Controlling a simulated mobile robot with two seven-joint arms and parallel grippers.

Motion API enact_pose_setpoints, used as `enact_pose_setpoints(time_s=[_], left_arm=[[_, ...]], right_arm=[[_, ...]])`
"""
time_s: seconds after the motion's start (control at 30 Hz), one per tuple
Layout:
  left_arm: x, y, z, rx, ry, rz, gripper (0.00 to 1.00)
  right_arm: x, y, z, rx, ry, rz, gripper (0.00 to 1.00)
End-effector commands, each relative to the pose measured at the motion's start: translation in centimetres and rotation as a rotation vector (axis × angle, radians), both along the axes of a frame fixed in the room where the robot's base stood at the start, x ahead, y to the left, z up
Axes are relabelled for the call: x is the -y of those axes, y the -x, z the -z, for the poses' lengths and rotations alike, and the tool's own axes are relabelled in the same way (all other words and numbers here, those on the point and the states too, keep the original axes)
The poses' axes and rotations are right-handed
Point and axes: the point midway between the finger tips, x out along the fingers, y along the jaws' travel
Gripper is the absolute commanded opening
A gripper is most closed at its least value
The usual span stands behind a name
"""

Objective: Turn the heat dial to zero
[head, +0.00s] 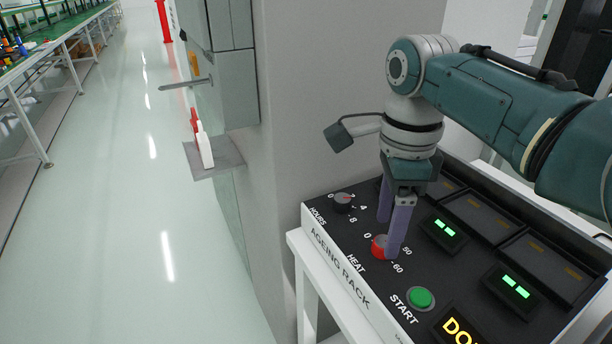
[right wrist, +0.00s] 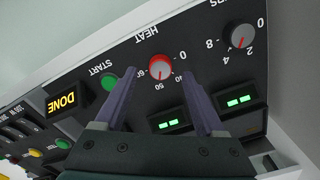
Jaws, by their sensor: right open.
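The heat dial (head: 380,247) is a red knob on the black top of the ageing rack panel, with 0, 50 and 60 marked around it. It also shows in the right wrist view (right wrist: 160,68), with a pale cap; its exact setting is too small to tell. My right gripper (head: 388,239) points down at the dial, its purple fingers open. In the right wrist view the fingertips (right wrist: 159,75) lie on either side of the dial, with gaps; I cannot tell their exact height over the panel. My left gripper is not in view.
The hours dial (head: 343,202) is beside the heat dial, towards the wall. The green start button (head: 420,298) is on the other side. Green-lit displays (head: 444,230) and a yellow-lettered sign (head: 459,331) are close by. A grey wall (head: 320,100) rises behind the panel.

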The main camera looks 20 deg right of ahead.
Motion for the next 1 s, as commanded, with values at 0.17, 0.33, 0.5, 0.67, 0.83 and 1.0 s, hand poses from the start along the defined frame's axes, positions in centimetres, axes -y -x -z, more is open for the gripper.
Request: enact_pose_setpoints(time_s=[0.17,0.33,0.5,0.67,0.83,1.0], left_arm=[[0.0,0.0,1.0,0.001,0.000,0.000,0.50],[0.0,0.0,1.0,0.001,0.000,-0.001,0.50],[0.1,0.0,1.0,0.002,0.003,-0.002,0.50],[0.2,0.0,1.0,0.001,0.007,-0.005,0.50],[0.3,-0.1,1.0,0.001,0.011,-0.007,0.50],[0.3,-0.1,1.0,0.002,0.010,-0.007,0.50]], right_arm=[[0.0,0.0,2.2,0.000,0.001,-0.001,0.72],[0.0,0.0,2.6,0.002,0.001,-0.001,0.72],[0.0,0.0,2.5,0.002,0.001,-0.001,0.72],[0.0,0.0,2.5,0.002,0.001,-0.001,0.54],[0.0,0.0,2.5,0.001,0.000,-0.002,0.35],[0.0,0.0,2.5,0.001,0.000,-0.002,0.15]])
